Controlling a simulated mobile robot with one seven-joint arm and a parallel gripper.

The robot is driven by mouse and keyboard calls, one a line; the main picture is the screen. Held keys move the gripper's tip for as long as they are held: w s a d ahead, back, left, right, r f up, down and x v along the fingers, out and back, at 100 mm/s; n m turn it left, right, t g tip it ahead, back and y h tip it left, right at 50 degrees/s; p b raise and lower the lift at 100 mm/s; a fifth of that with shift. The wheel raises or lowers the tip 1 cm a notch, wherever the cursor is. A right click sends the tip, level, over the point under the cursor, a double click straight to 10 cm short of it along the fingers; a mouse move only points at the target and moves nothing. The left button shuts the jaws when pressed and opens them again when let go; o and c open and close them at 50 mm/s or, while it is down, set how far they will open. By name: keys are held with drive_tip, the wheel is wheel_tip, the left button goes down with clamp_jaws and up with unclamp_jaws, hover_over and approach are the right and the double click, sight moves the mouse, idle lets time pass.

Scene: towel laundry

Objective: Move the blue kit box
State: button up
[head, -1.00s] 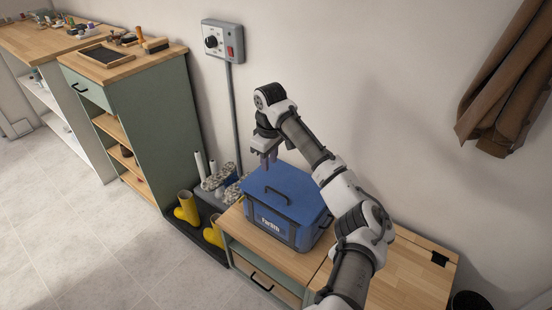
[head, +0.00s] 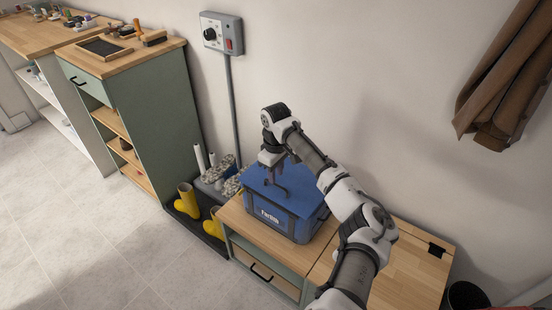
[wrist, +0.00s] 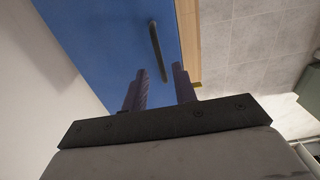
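The blue kit box (head: 283,211) stands upright on the wooden top of a low bench, with white lettering on its front. A dark bar handle (wrist: 157,50) crosses its lid. My gripper (head: 272,181) points down just over the lid, at the handle. In the wrist view my gripper (wrist: 162,72) has its two fingers apart, with a gap between them. The near end of the handle lies between or just beyond the fingertips; I cannot tell whether they touch it. The arm hides part of the box's right side in the head view.
The low bench (head: 400,268) has bare top to the right of the box. Yellow boots (head: 187,203) and other footwear stand on a dark tray at left. A green cabinet (head: 160,110) stands beyond. A control box (head: 222,34) and a brown coat (head: 507,85) are on the wall.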

sight(276, 185)
drive_tip(key=shift+f+p, duration=0.3)
drive_tip(key=shift+f, duration=2.8)
clamp_jaws()
